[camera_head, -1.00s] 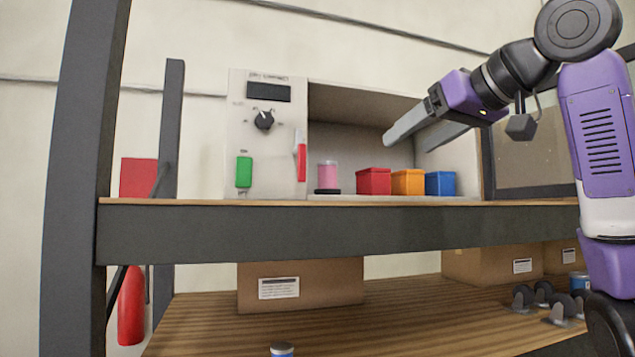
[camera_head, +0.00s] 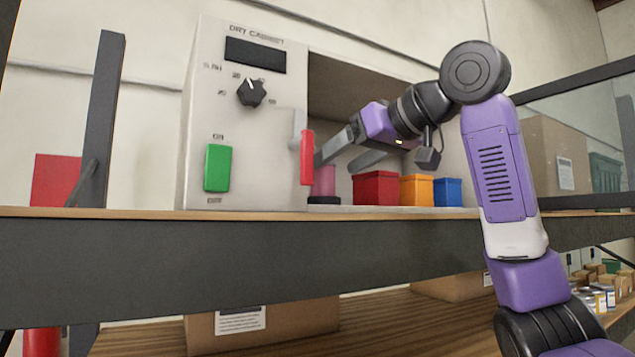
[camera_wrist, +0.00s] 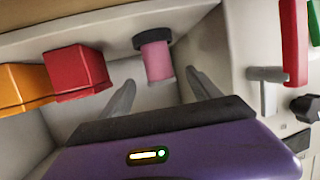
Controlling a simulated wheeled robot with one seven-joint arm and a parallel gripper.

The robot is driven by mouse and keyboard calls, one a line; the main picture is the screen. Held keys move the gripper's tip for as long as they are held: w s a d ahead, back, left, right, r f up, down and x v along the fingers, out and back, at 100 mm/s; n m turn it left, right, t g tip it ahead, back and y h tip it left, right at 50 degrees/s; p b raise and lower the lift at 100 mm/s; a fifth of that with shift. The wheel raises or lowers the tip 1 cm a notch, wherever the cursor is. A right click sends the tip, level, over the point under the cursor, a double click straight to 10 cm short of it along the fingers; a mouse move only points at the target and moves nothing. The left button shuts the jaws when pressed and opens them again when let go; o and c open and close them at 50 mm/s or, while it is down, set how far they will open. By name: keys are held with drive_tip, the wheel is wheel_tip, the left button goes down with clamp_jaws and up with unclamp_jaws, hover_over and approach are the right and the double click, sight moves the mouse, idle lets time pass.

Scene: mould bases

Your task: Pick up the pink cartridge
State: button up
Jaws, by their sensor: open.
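The pink cartridge (camera_head: 324,181) stands upright on a dark round base inside the open dry cabinet (camera_head: 205,110). In the head view it is partly hidden behind the red door handle. In the wrist view the pink cartridge (camera_wrist: 156,62) shows ahead of my gripper, roughly between the lines of the two fingers. My gripper (camera_head: 345,156) is open and empty, and its fingers reach into the cabinet's opening. In the wrist view my gripper (camera_wrist: 160,88) has one finger on each side, with the cartridge beyond the tips; I see no contact.
A red box (camera_head: 376,189), an orange box (camera_head: 417,191) and a blue box (camera_head: 447,192) stand in a row right of the cartridge. The red handle (camera_head: 307,158) juts out at the opening's left edge. The cabinet stands on a shelf (camera_head: 120,255).

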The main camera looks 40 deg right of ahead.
sight(332, 166)
drive_tip(key=p+x, duration=0.2)
drive_tip(key=x, duration=0.3)
drive_tip(key=shift+w+d+r+p, duration=0.1)
drive_tip(key=shift+p, duration=0.25)
drive_tip(key=shift+w+f, duration=0.25)
drive_tip(key=shift+w, duration=0.05)
drive_tip(key=shift+c, duration=0.2)
clamp_jaws()
drive_tip(key=shift+r, duration=0.1)
